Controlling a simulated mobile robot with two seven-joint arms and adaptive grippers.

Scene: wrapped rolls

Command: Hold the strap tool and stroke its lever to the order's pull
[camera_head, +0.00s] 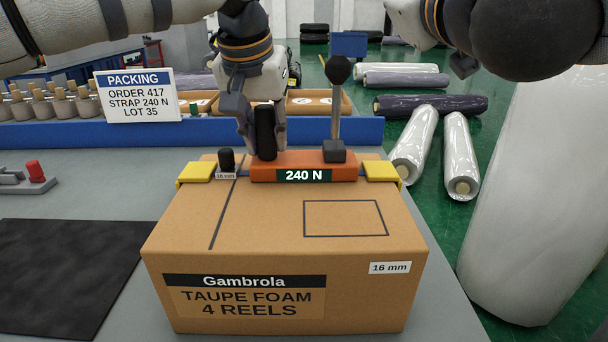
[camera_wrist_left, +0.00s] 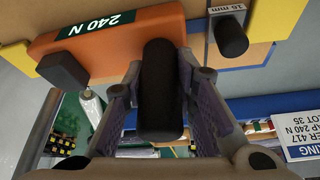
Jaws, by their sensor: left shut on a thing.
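The orange strap tool (camera_head: 350,168) with a green "240 N" label lies across the back of the carton top; it also shows in the left wrist view (camera_wrist_left: 150,30). My left gripper (camera_head: 264,140) is shut around its upright black grip (camera_head: 265,128), with a finger on each side in the left wrist view (camera_wrist_left: 160,100). The tool's lever (camera_head: 337,110), a grey rod with a black ball knob, stands about upright to the right. The carton (camera_head: 285,240) is labelled "Gambrola". The order sign (camera_head: 137,96) reads "STRAP 240 N". My right gripper does not show clearly.
Yellow corner pieces (camera_head: 196,172) flank the tool. A small black knob (camera_head: 227,160) marked "16 mm" stands left of it. A blue rail (camera_head: 60,133) runs behind. A dark mat (camera_head: 60,265) lies left. Wrapped rolls (camera_head: 461,150) lie on the floor right. My right arm hangs upper right.

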